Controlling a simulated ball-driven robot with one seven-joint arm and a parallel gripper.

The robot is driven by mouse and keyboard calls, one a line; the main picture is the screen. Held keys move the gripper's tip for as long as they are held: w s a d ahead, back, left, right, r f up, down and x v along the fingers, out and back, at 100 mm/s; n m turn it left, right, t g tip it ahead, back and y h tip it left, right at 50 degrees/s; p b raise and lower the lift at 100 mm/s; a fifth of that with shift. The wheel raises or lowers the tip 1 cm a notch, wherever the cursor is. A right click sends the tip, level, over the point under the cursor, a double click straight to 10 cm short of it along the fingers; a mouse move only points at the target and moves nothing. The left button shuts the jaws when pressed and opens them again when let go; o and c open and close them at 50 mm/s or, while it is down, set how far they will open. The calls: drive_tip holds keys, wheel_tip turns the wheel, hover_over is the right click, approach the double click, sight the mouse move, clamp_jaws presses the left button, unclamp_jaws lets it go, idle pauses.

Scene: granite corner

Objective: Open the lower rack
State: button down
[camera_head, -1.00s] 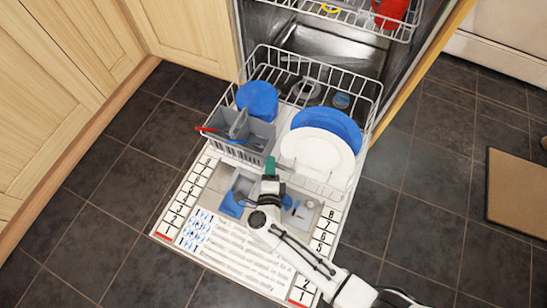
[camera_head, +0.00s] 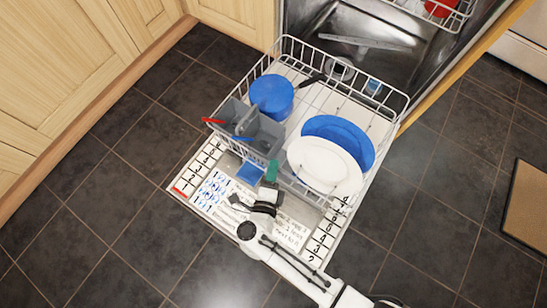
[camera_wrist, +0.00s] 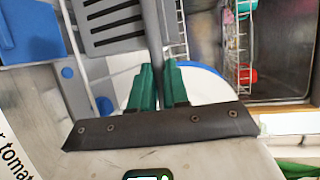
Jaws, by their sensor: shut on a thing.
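The lower rack (camera_head: 318,98) is a white wire basket standing out over the lowered dishwasher door (camera_head: 322,243), with its back end near the tub opening. My gripper (camera_head: 270,172) is at the rack's front edge, beside the grey cutlery basket (camera_head: 252,128). The exact contact is partly hidden by the fingers.
The rack carries a blue pot (camera_head: 271,95), a blue plate (camera_head: 352,134) and a white plate (camera_head: 325,166). The upper rack (camera_head: 455,15) holds a red item. Wooden cabinets (camera_head: 80,60) stand left; a brown mat (camera_head: 528,210) lies right. Dark floor is clear around the door.

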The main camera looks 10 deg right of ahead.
drive_tip(key=shift+s+d+f, duration=0.1)
drive_tip(key=c, duration=1.1)
unclamp_jaws()
drive_tip(key=p+v, duration=0.2)
drive_tip(key=v, duration=0.8)
drive_tip(key=shift+s+a, duration=0.2)
drive_tip(key=shift+s, duration=0.1)
